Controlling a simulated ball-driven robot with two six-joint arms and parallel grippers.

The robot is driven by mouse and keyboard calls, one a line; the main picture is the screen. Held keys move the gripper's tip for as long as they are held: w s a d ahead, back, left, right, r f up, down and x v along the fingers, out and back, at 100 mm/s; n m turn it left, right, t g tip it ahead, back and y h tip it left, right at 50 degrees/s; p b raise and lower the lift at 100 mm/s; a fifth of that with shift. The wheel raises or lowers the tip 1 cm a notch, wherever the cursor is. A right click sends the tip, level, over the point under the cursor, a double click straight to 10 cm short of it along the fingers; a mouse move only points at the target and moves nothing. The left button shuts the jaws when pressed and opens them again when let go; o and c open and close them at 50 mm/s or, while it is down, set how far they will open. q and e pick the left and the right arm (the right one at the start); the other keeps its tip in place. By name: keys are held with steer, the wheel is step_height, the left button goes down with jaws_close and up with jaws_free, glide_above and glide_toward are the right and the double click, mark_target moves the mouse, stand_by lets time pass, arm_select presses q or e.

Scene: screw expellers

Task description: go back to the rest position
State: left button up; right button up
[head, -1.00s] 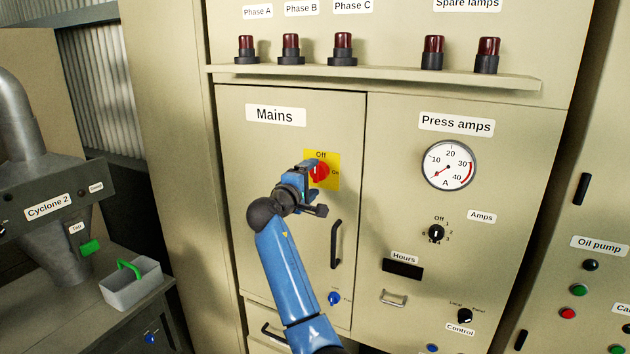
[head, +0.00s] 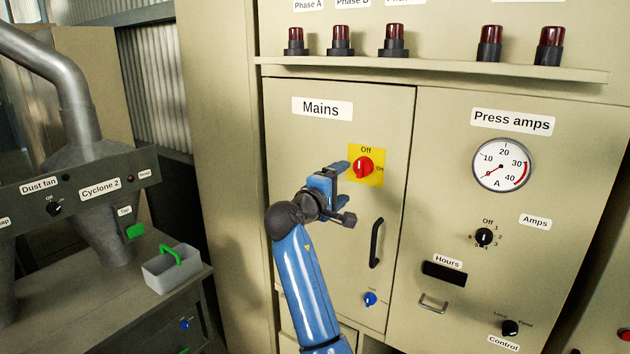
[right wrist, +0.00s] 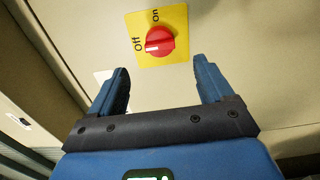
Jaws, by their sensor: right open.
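My right gripper (head: 347,193) is open and empty in front of the cabinet door labelled Mains, just below and left of the red rotary switch (head: 363,167). The switch sits on a yellow plate (head: 376,178) marked Off and On. In the right wrist view the open fingers (right wrist: 160,85) point toward the panel, with the red knob (right wrist: 160,41) beyond them and clear of both. The knob's white mark is on the side of the word Off. My left gripper is not in view.
The door has a black handle (head: 376,243) to the right of my arm. A shelf (head: 430,74) with several dark red lamps juts out above. At left, a grey bin (head: 168,272) with a green handle stands on a bench near the Cyclone 2 panel (head: 80,188).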

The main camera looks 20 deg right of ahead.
steer(key=w+a+r+t+y, duration=0.2)
steer(key=a+t+y, duration=0.4)
steer(key=a+t, duration=0.2)
steer(key=s+a+f+t+y+b, duration=0.15)
steer(key=s+f+y, duration=0.25)
steer(key=f, duration=0.4)
steer(key=s+a+f+t+y, duration=0.1)
steer(key=s+a+f+y, duration=0.1)
steer(key=s+f+y, duration=0.4)
steer(key=s+d+f+m+g+b, duration=0.1)
steer(key=s+d+f+m, duration=0.1)
steer(key=s+f, duration=0.7)
steer(key=s+d+f+m+g+h+b, duration=0.1)
steer(key=s+d+f+m+g+b, duration=0.1)
steer(key=s+f, duration=0.8)
steer(key=s+d+f+m+g+h+b, duration=0.1)
steer(key=s+d+f+m, duration=0.2)
steer(key=s+f, duration=0.6)
steer(key=s+m, duration=0.1)
steer(key=s, duration=0.8)
steer(key=shift+s+f, duration=0.25)
steer(key=shift+s, duration=0.15)
